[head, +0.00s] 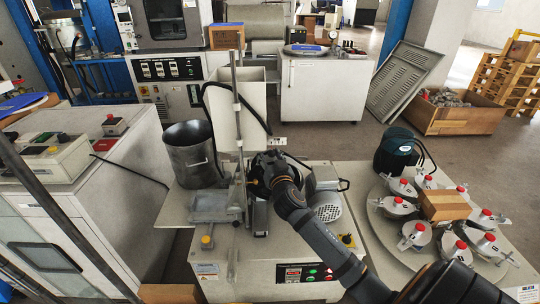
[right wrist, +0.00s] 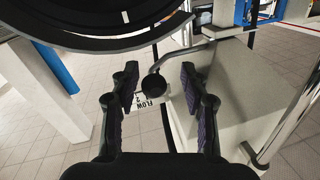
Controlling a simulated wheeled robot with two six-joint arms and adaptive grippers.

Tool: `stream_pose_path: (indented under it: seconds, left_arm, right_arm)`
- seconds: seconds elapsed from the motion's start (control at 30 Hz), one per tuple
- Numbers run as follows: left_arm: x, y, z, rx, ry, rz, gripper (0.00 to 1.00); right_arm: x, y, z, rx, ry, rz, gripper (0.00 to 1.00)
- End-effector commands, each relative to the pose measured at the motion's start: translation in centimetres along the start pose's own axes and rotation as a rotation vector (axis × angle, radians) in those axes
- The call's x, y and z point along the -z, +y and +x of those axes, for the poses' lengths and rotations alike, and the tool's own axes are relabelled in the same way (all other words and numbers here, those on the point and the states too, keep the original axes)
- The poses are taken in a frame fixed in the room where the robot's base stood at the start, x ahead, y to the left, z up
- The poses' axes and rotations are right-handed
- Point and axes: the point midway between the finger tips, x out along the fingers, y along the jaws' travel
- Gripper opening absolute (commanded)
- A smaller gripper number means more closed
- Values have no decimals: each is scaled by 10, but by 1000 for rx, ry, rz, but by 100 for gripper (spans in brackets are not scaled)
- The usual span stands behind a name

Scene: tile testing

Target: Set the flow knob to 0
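The flow knob (right wrist: 155,86) is a small dark round knob in the right wrist view, beside a bent grey pipe. A white label reading "FLOW" (right wrist: 152,101) sits just below it, partly covered by the knob; I cannot read the setting. My right gripper (right wrist: 158,88) is open, with one finger on each side of the knob and visible gaps to both. In the head view my right gripper (head: 268,172) is at the upright post of the bench machine, and the knob is hidden there. My left gripper is not in view.
A steel bucket (head: 191,152) stands left of the upright post (head: 239,120). A motor (head: 326,205) and a control panel (head: 304,274) are on the machine's right side. A round table with several red-knobbed weights (head: 398,206) is at the right. A large dark rim (right wrist: 100,42) overhangs the wrist view.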

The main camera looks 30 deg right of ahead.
Motion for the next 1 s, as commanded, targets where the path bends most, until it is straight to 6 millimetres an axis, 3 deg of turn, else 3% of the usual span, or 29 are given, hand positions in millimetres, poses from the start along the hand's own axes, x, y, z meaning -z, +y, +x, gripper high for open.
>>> stream_pose_path:
  seconds: [0.27,0.7,0.83,1.0]
  left_arm:
    - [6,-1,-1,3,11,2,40]
    - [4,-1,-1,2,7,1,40]
    - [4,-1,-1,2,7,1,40]
    - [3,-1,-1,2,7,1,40]
  right_arm:
    - [0,0,-5,-1,1,-2,46]
    - [-1,0,-100,1,-2,0,46]
    - [-1,0,-115,1,-1,0,46]
    - [0,0,-120,0,0,-1,46]
